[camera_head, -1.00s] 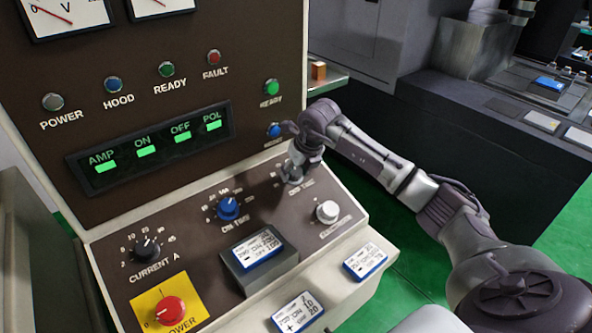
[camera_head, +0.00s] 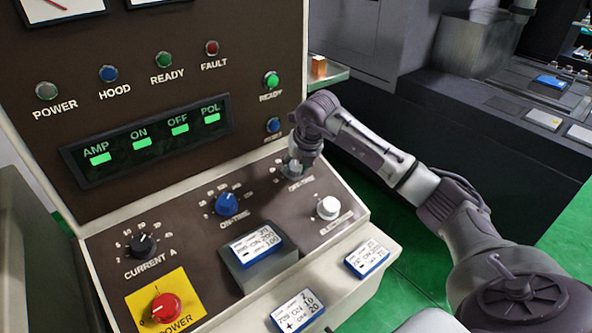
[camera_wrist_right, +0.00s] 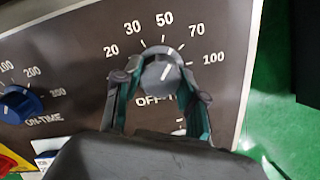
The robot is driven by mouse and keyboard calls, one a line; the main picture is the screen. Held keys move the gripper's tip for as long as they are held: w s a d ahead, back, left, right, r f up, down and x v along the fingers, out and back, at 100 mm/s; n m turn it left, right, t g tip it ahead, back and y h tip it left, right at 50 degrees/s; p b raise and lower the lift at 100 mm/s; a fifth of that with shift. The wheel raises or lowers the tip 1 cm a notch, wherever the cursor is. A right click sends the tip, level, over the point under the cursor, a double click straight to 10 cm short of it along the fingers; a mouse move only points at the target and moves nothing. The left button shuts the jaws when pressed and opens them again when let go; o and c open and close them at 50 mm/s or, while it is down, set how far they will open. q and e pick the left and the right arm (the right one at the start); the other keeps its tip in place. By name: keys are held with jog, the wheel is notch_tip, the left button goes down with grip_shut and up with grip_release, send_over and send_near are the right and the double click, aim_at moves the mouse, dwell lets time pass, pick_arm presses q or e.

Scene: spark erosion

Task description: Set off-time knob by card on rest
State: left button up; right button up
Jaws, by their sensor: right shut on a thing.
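The grey off-time knob (camera_wrist_right: 158,73) sits on the sloped panel inside a scale running from 20 to 100. Its white mark points up and right, roughly toward 70. My right gripper (camera_wrist_right: 160,78) is shut on the knob, one finger on each side; in the head view the gripper (camera_head: 293,166) covers most of it. A blue-edged white card (camera_head: 257,244) lies on the dark rest (camera_head: 233,266) at the panel's lower middle. Its small print seems to show 200 and 100. My left gripper is not in view.
The blue on-time knob (camera_head: 227,204), black current knob (camera_head: 143,245), pale knob (camera_head: 328,207) and red power knob (camera_head: 165,307) share the panel. Two more cards (camera_head: 298,310) (camera_head: 367,259) lie on the front ledge. The lit display (camera_head: 147,143) stands above.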

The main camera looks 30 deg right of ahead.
jog(key=m+b, duration=0.2)
jog(key=m, duration=0.3)
jog(key=shift+w+m, duration=0.1)
jog(key=shift+m, duration=0.3)
jog(key=shift+r+m+b, duration=0.1)
jog(key=shift+m+b, duration=0.8)
jog(key=shift+m, duration=1.3)
jog(key=o, duration=1.1)
jog(key=shift+o, duration=0.2)
jog(key=v, duration=1.2)
jog(key=shift+w+a+r, duration=0.1)
jog(key=shift+w, duration=0.05)
